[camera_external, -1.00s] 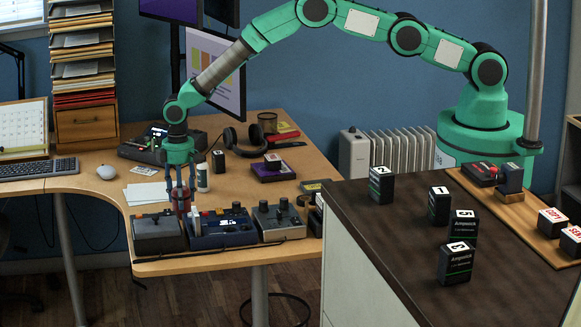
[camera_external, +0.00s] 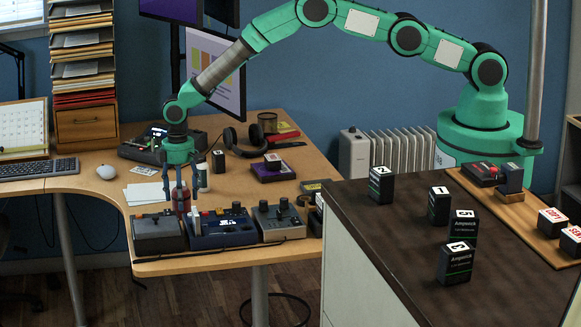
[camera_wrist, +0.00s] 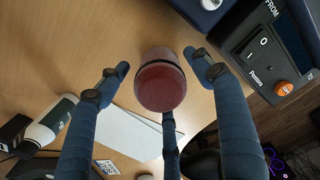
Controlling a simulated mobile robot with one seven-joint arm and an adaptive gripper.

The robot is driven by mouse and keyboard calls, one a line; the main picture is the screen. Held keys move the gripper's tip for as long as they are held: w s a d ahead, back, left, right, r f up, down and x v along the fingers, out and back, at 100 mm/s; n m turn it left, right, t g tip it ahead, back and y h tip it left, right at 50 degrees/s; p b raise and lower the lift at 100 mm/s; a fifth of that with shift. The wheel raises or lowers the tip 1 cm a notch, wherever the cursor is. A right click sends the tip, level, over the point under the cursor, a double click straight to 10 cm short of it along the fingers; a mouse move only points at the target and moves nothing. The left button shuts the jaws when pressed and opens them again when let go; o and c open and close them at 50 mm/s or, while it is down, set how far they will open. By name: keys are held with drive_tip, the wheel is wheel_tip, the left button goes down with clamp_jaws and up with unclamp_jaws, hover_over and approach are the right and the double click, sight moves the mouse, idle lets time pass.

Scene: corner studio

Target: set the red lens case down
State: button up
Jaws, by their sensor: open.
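The red lens case (camera_wrist: 161,82) is a dark red round case with a rounded top, standing on the wooden desk in the wrist view. In the external view the red lens case (camera_external: 182,203) is partly hidden behind my fingers and the devices at the desk's front edge. My gripper (camera_external: 180,193) points down over it. In the wrist view the three blue fingers of my gripper (camera_wrist: 160,92) are spread around the case, with gaps between their tips and its sides. The gripper is open and holds nothing.
A grey device (camera_external: 157,234) and a blue device (camera_external: 222,229) stand close in front of the case. A white bottle (camera_external: 203,178) stands just right of my gripper. White paper (camera_external: 150,193) lies to the left.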

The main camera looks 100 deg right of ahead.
wheel_tip(320, 180, up, 12)
drive_tip(key=shift+f, duration=0.1)
idle(0.5)
idle(0.5)
